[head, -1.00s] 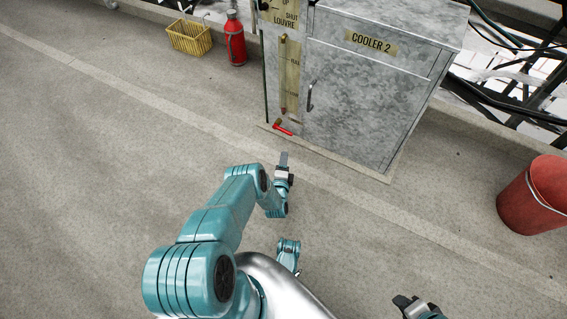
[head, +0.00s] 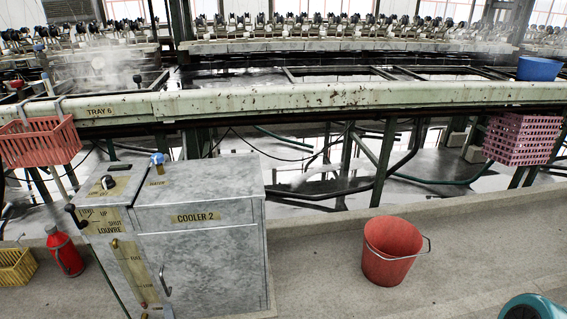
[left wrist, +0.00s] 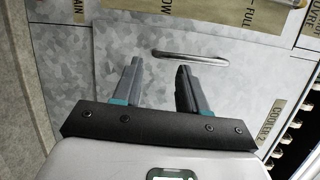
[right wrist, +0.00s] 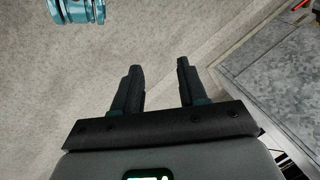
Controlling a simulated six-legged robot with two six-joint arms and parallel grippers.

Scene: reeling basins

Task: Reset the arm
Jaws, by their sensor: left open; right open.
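My left gripper (left wrist: 157,82) is open and empty in the left wrist view. Its two dark fingers point at the grey metal front of Cooler 2 (left wrist: 115,45), with the bar handle (left wrist: 190,58) beyond the fingertips. My right gripper (right wrist: 158,75) is open and empty in the right wrist view, over bare concrete floor. Cooler 2 (head: 205,250) stands at the lower left of the head view, its door closed. In the head view neither gripper's fingers show; a teal piece of my arm (head: 533,308) shows at the bottom right.
A red bucket (head: 391,252) stands on the floor right of the cooler. A red bottle (head: 66,254) and a yellow basket (head: 14,268) are left of it. A long basin rail (head: 330,98) runs behind, with a red basket (head: 40,142) and pink crates (head: 522,140).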

